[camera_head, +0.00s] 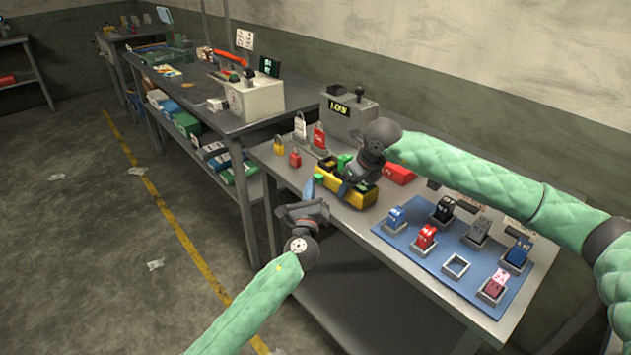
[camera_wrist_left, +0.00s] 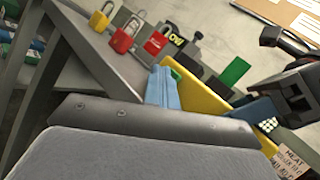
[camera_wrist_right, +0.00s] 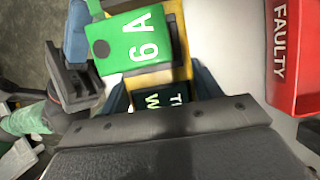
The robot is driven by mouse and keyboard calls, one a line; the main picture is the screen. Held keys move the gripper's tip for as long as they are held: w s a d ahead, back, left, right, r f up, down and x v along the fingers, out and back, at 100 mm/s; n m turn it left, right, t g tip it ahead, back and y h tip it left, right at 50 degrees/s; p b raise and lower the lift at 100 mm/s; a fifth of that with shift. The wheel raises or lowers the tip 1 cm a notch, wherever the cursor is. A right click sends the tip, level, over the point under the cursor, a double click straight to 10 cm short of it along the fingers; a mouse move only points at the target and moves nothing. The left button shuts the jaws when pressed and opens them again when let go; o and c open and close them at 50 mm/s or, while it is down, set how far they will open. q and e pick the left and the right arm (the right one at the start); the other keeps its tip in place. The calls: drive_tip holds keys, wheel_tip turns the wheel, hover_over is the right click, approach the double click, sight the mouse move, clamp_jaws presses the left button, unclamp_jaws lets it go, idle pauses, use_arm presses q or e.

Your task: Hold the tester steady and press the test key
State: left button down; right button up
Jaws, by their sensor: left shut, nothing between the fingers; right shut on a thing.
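The tester (camera_head: 358,198) is a yellow case with a dark top on the front bench; its yellow side also shows in the left wrist view (camera_wrist_left: 200,98). A green block marked 6A (camera_wrist_right: 140,45) sits at it. My right gripper (camera_head: 347,184) is shut on the tester, its fingers either side of a dark lettered panel (camera_wrist_right: 165,98). My left gripper (camera_head: 309,188) is shut and empty, its blue fingertips (camera_wrist_left: 162,86) close to the tester's left end. A small green piece (camera_wrist_left: 175,74) shows just behind them; I cannot tell whether they touch it, or if it is the test key.
A blue mat (camera_head: 405,240) with several coloured blocks in holders lies to the right. Padlocks (camera_head: 300,125) stand behind on the left. A red box marked FAULTY (camera_wrist_right: 290,55) is beside the tester. A grey box with a display (camera_head: 345,112) stands at the back.

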use_arm(q)
drive_tip(key=shift+s+d+f, duration=0.1)
drive_tip(key=shift+d+f, duration=0.15)
drive_tip(key=shift+f, duration=0.05)
use_arm(e)
drive_tip(key=shift+d+f, duration=0.1)
use_arm(q)
drive_tip(key=shift+s+f, duration=0.1)
use_arm(e)
drive_tip(key=shift+w+d, duration=0.1)
drive_tip(key=shift+w, duration=0.05)
use_arm(q)
drive_tip(key=shift+s+a+f, duration=0.15)
drive_tip(key=shift+s+a, duration=0.2)
drive_tip(key=shift+a, duration=0.05)
use_arm(e)
drive_tip(key=shift+d+f, duration=0.15)
drive_tip(key=shift+d, duration=0.1)
use_arm(q)
drive_tip(key=shift+s+a+r, duration=0.1)
drive_tip(key=shift+s+a, duration=0.4)
drive_tip(key=shift+a, duration=0.25)
drive_tip(key=shift+s+a+r, duration=0.1)
drive_tip(key=shift+s+a, duration=0.35)
drive_tip(key=shift+a, duration=0.3)
use_arm(e)
drive_tip(key=shift+a, duration=0.15)
